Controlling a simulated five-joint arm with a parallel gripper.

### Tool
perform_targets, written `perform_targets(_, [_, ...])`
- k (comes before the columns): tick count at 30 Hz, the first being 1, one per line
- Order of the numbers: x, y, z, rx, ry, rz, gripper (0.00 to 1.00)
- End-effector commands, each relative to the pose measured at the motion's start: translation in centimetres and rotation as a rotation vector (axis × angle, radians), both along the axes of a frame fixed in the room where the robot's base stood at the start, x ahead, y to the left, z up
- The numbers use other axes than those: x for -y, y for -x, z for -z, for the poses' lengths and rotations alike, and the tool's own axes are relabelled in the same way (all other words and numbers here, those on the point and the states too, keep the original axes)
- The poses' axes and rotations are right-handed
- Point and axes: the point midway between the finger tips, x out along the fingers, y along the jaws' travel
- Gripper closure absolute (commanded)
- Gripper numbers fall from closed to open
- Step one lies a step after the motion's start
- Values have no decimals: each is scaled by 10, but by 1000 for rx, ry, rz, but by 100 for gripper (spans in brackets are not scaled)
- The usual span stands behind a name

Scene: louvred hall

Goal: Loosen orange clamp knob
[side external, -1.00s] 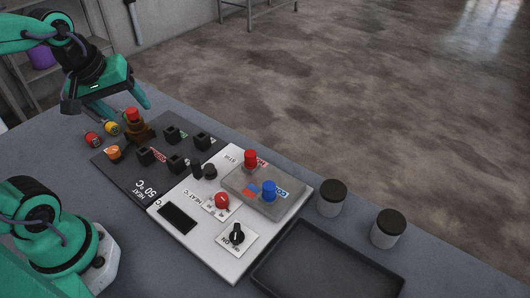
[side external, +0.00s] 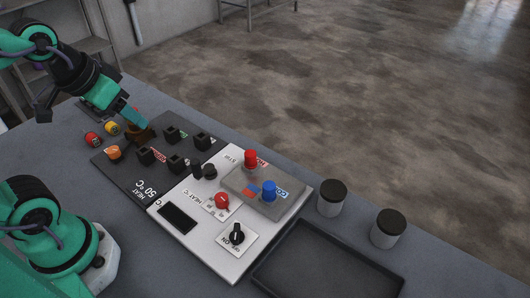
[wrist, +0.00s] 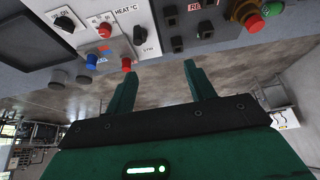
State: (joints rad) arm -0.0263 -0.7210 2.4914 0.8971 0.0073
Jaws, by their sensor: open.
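The orange knob (side external: 114,152) sits at the left edge of the dark panel in the side view. Behind it, on the same panel, a brown fitting (side external: 142,134) is partly covered by my gripper. In the wrist view a red-topped brown fitting (wrist: 254,22) shows at the top right; I cannot pick out the orange knob there. My gripper (side external: 133,115) is tilted, with its fingers over the far left end of the panel, near the brown fitting and apart from the orange knob. In the wrist view its fingers (wrist: 160,68) are spread with nothing between them.
Red (side external: 92,138) and yellow (side external: 111,127) round pieces lie left of the panel. A white control panel (side external: 210,255) with red, blue and black knobs adjoins it. Two dark-lidded jars (side external: 332,198) and an empty black tray (side external: 305,288) stand at the right.

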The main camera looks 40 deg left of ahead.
Motion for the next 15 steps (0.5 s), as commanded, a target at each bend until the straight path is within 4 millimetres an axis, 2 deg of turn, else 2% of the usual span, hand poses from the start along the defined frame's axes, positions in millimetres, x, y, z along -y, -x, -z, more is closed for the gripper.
perform_targets(8, [-36,-18,17,-96,-2,-118,46])
perform_targets(15, [-85,-31,43,-208,15,-252,46])
